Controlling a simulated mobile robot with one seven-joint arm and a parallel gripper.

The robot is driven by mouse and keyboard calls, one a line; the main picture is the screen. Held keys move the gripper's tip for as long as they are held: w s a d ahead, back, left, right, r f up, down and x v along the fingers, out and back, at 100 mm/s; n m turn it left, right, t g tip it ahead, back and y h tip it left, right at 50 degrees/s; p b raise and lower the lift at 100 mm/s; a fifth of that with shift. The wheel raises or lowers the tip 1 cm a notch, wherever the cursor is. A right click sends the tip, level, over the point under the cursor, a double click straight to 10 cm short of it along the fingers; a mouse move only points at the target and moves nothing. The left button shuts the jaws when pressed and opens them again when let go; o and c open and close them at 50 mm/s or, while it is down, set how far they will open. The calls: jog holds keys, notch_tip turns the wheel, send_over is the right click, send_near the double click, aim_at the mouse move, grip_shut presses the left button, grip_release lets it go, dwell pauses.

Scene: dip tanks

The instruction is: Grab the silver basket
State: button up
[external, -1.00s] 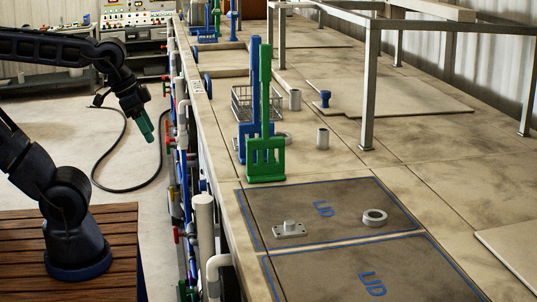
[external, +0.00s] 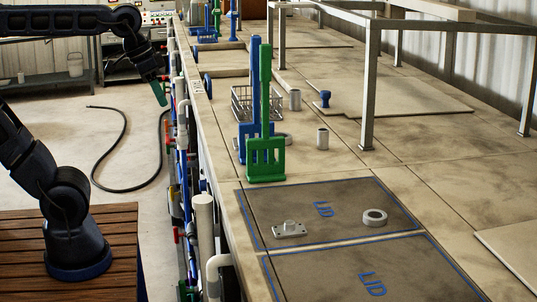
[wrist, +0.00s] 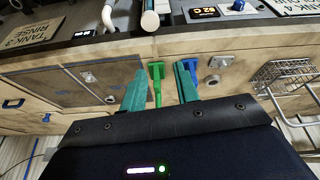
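The silver wire basket (external: 240,103) stands on the bench, partly hidden behind the upright blue tool (external: 255,100) and green tool (external: 266,120). It also shows at the right edge of the wrist view (wrist: 290,78), partly cut off by the frame. My gripper (external: 161,94) is at the left side of the bench, to the left of the basket and apart from it. In the wrist view my gripper's two green fingers (wrist: 160,90) are spread, with nothing held between them. The green and blue tools show beyond the fingers.
Small metal cylinders (external: 322,139) and a blue knob-like piece (external: 325,98) are on the bench to the right of the basket. A metal frame with posts (external: 369,90) rises farther right. Pipes and valves (external: 204,225) line the bench's left side. Two panels marked LID (external: 350,205) lie in front.

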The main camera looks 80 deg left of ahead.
jog(key=w+a+r+n+g, duration=0.1)
jog(key=w+a+r+n, duration=0.4)
jog(key=w+a, duration=0.6)
jog(key=n+g, duration=0.3)
jog(key=n, duration=0.8)
send_over(235, 103)
jog(key=a, duration=0.2)
notch_tip(235, 103, down, 7)
jog(key=shift+n, duration=0.3)
jog(key=f, duration=0.4)
jog(key=a+f, duration=0.1)
jog(key=f, duration=0.1)
jog(key=shift+w+f, duration=0.2)
jog(key=shift+f, duration=0.1)
notch_tip(235, 103, down, 6)
jog(key=shift+r, duration=0.1)
jog(key=shift+d+f, duration=0.25)
jog(key=shift+f, duration=1.05)
jog(key=shift+d+f, duration=0.2)
jog(key=shift+f, duration=1.1)
jog(key=shift+c, duration=0.4)
